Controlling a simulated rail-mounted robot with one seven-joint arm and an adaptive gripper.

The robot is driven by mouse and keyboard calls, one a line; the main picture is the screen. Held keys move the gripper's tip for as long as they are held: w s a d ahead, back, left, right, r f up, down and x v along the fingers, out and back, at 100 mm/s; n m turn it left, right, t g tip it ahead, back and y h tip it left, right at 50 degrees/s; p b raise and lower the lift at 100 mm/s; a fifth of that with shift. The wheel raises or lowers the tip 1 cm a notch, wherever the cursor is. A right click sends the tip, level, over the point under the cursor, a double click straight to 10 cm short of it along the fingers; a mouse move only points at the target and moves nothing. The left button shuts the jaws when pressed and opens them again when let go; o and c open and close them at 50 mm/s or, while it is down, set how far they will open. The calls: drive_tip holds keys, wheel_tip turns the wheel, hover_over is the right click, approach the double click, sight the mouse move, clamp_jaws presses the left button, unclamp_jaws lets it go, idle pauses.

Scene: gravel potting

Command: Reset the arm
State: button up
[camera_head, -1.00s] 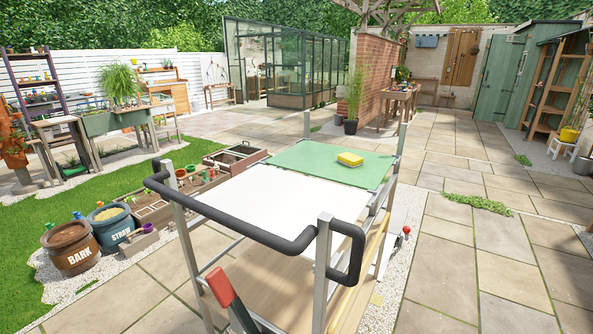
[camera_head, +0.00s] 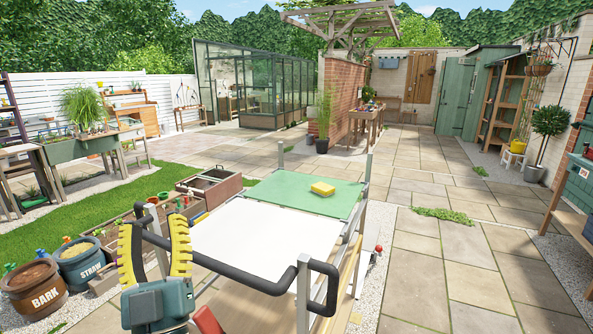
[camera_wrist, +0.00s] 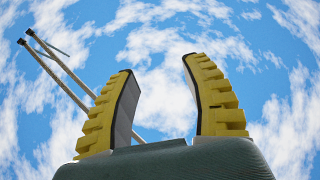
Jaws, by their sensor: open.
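My gripper (camera_head: 154,248) is at the lower left of the head view, pointing up, beside the black handle of the cart. Its two yellow ribbed fingers stand apart with nothing between them. In the wrist view my gripper (camera_wrist: 160,108) is open and empty against blue sky and cloud. The cart (camera_head: 262,238) has a white top and a green mat (camera_head: 285,195) at its far end. A yellow sponge (camera_head: 322,189) lies on the green mat.
A black handle rail (camera_head: 250,281) curves around the near end of the cart, close to my gripper. Bark (camera_head: 36,287) and straw (camera_head: 84,264) buckets stand at left by a planting bed (camera_head: 143,228). Open paving (camera_head: 430,265) lies to the right.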

drive_tip(key=s+d+r+m+g+h+p, duration=0.1)
drive_tip(key=s+d+r+m+h+p, duration=0.25)
drive_tip(key=d, duration=0.55)
drive_tip(key=s+d+r+m+g+h+p, duration=0.15)
drive_tip(key=s+d+h, duration=0.25)
drive_tip(key=s+d, duration=0.45)
drive_tip(key=s+d+r+m+g+h+p, duration=0.1)
drive_tip(key=s+d+r+m+h+p, duration=0.2)
drive_tip(key=d, duration=0.8)
wheel_tip(320, 180, up, 36)
drive_tip(key=n+p, duration=0.1)
drive_tip(key=p, duration=3.4)
drive_tip(key=shift+a+r, duration=0.2)
drive_tip(key=shift+a, duration=0.1)
